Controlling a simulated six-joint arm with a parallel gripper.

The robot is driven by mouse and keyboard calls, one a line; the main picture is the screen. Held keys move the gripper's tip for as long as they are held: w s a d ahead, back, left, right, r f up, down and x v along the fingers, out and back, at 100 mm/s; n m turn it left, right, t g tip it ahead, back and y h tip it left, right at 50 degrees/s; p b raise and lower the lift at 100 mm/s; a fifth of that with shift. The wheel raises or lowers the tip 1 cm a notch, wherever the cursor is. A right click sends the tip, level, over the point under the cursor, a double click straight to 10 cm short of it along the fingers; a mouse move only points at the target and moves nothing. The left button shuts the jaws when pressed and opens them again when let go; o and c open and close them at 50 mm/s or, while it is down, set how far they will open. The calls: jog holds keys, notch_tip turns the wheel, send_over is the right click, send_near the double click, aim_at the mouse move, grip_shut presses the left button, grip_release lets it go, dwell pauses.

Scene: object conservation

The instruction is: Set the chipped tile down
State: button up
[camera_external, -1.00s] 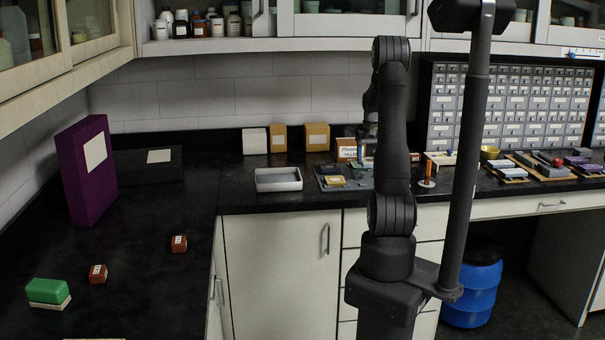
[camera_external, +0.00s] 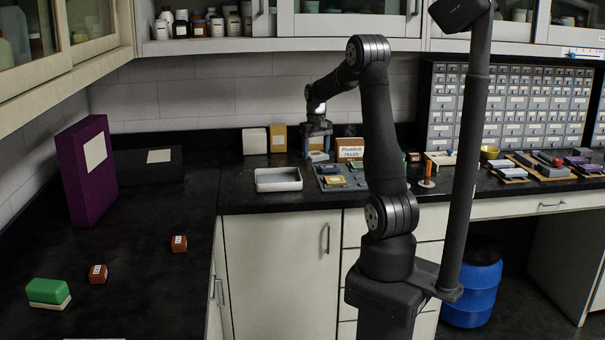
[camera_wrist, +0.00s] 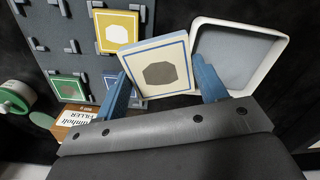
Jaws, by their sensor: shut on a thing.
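A pale tile (camera_wrist: 161,68) with a blue border and a grey patch in its middle is between the blue fingers of my gripper (camera_wrist: 165,85) in the wrist view. My gripper is shut on it. Whether its edge is chipped is too small to tell. In the external view my gripper (camera_external: 318,152) is held above the back counter, behind the pegged grey board (camera_external: 325,170) and to the right of the white tray (camera_external: 278,186). In the wrist view the tray (camera_wrist: 280,50) is right of the tile and the board (camera_wrist: 45,30) is left of it.
Yellow (camera_wrist: 116,32) and green (camera_wrist: 69,86) tiles sit on the board, with a blue one partly hidden by a finger. A filler box (camera_external: 350,150) stands close to the right of my gripper. Small boxes (camera_external: 255,141) stand at the back wall. The tray looks empty.

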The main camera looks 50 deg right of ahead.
jog(key=w+a+n, duration=0.3)
jog(key=a, duration=0.9)
jog(key=w+a+n, duration=0.2)
jog(key=w+a, duration=0.1)
jog(key=a, duration=1)
jog(key=w+a+n, duration=0.3)
jog(key=a, duration=0.9)
jog(key=n, duration=0.6)
send_over(156, 287)
jog(key=f, duration=0.6)
jog(key=shift+d+f, duration=0.1)
jog(key=shift+d, duration=0.15)
jog(key=shift+a+f, duration=0.3)
jog(key=shift+f, duration=1.85)
